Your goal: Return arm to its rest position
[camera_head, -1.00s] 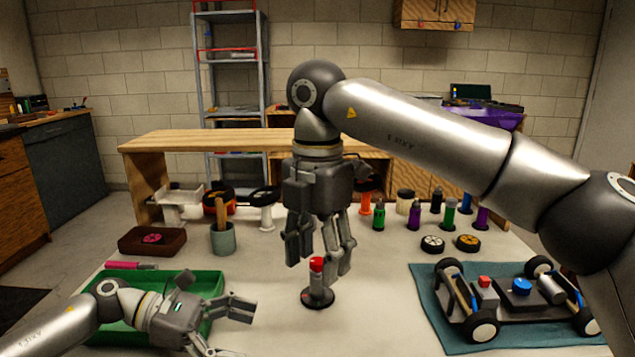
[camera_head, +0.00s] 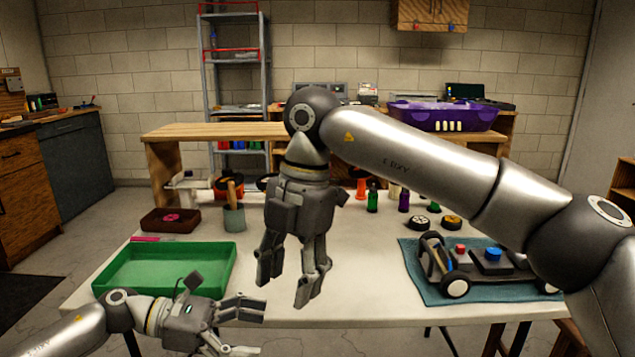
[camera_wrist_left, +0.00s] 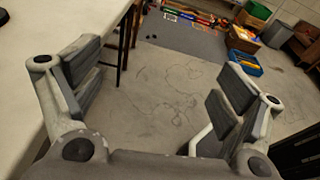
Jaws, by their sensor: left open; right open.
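My right gripper (camera_head: 290,275) hangs pointing down over the middle of the white table (camera_head: 350,290) in the head view. Its fingers are apart with nothing between them. My left gripper (camera_head: 240,325) is at the lower left, in front of the table's near edge and close to the green tray. It is open and empty. In the left wrist view the left gripper (camera_wrist_left: 165,100) shows its fingers spread wide above bare floor, with the table edge at the left. The red-topped item on a black base is not visible now, possibly hidden behind my right gripper.
A green tray (camera_head: 130,265) sits at the table's left. A car chassis (camera_head: 485,265) rests on a teal mat (camera_head: 420,285) at the right. The table's front middle is clear.

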